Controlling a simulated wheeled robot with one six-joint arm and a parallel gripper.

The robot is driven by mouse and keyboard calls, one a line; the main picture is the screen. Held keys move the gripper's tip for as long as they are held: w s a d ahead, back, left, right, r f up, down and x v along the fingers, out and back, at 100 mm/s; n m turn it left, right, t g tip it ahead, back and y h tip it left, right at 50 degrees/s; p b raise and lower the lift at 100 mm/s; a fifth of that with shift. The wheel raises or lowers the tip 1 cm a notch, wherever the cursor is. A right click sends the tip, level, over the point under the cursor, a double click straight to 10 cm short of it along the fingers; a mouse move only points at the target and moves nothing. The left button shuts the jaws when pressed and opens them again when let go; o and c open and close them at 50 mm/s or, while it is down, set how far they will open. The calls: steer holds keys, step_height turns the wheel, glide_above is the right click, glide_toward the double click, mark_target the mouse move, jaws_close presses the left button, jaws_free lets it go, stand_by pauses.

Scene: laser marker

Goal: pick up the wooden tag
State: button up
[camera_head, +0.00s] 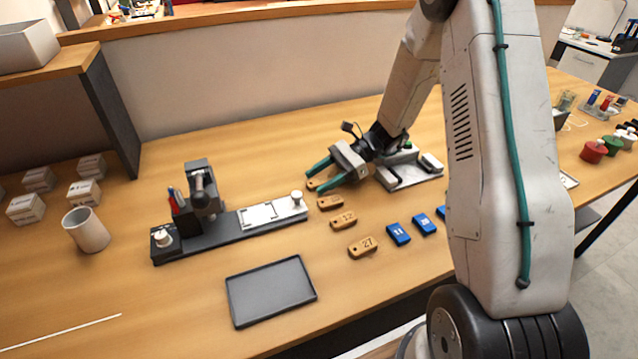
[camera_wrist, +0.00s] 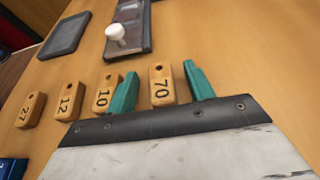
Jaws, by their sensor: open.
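Several wooden tags with black numbers lie in a row on the table. Tag 27 (camera_head: 362,246) is nearest the front, followed by tag 12 (camera_head: 343,220) and tag 10 (camera_head: 330,202). Tag 70 (camera_wrist: 161,84) is at the far end of the row; in the head view it is partly hidden by my fingers. My gripper (camera_head: 315,181) is open, with its teal fingers on either side of tag 70. In the wrist view my gripper (camera_wrist: 160,88) has one finger between tags 10 and 70, close to tag 10. Finger contact cannot be told.
Blue tags (camera_head: 398,233) lie right of the wooden row. A black fixture (camera_head: 232,222) with a white knob stands to the left, and a dark tray (camera_head: 270,291) lies in front.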

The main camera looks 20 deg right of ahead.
steer(key=shift+a+f, duration=0.1)
steer(key=shift+a, duration=0.15)
steer(key=c, duration=1)
steer(key=shift+c, duration=0.2)
